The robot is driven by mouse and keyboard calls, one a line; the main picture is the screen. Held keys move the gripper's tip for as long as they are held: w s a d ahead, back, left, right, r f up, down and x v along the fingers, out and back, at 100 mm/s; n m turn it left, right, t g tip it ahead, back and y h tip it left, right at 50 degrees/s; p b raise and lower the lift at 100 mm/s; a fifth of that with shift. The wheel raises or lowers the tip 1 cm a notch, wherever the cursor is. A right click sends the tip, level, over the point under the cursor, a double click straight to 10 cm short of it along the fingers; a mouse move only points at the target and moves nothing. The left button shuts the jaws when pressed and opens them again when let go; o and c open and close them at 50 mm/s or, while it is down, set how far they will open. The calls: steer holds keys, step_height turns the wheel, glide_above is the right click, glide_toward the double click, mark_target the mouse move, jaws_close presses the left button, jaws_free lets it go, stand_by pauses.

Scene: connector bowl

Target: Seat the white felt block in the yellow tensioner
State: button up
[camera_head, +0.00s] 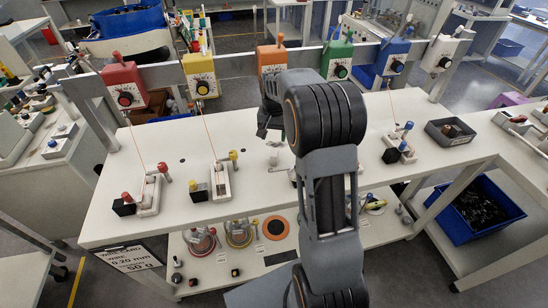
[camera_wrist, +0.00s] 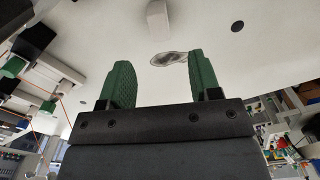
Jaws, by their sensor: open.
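The yellow tensioner (camera_head: 202,80) hangs on the rail at the back of the table, left of centre in the head view. A small white block (camera_wrist: 157,18), seemingly the felt block, lies on the white table beyond my fingertips in the wrist view. It appears small near the table's middle in the head view (camera_head: 273,159). My gripper (camera_wrist: 160,80) is open and empty, its green fingers spread, apart from the block. In the head view my arm hides part of the table.
Red (camera_head: 124,88), orange (camera_head: 271,59), green (camera_head: 338,61), blue (camera_head: 395,58) and white (camera_head: 442,54) tensioners share the rail. A grey tray (camera_head: 450,132) stands at the right. A grey oval patch (camera_wrist: 169,59) shows on the table between my fingers.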

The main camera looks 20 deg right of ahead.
mark_target(274, 154)
step_height(274, 154, down, 4)
steer(key=shift+s+f+p, duration=0.2)
steer(key=shift+f+p, duration=0.75)
steer(key=shift+f, duration=1.75)
steer(key=c, duration=1.1)
